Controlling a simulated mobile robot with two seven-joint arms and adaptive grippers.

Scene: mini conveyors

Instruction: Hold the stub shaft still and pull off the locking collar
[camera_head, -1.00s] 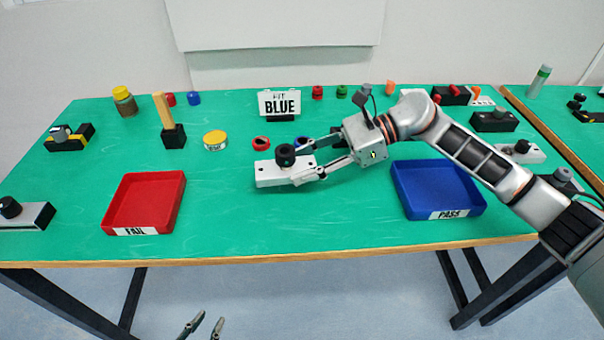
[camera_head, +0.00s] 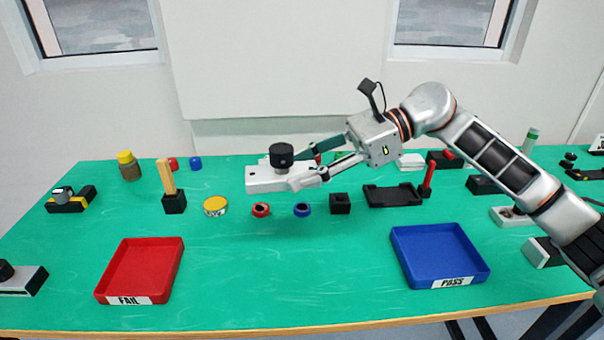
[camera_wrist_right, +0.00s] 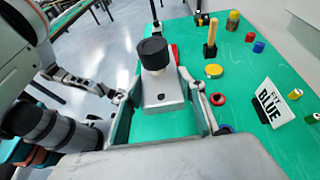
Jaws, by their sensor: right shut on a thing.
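My right gripper (camera_head: 308,170) is shut on a pale grey block (camera_head: 262,180) and holds it in the air above the table. A black round collar-like piece (camera_head: 281,156) sits upright on top of the block. In the right wrist view the black piece (camera_wrist_right: 154,53) stands on the block (camera_wrist_right: 162,92), between the two fingers (camera_wrist_right: 163,110). My left gripper (camera_wrist_right: 108,105) shows small at the left of the right wrist view. Its fingers look apart and empty, away from the block. It is outside the head view.
A red FAIL tray (camera_head: 168,265) stands at front left, a blue PASS tray (camera_head: 400,262) at front right. A red ring (camera_head: 261,210), a blue ring (camera_head: 302,210) and a yellow-lidded tin (camera_head: 215,206) lie below the block. The front middle is clear.

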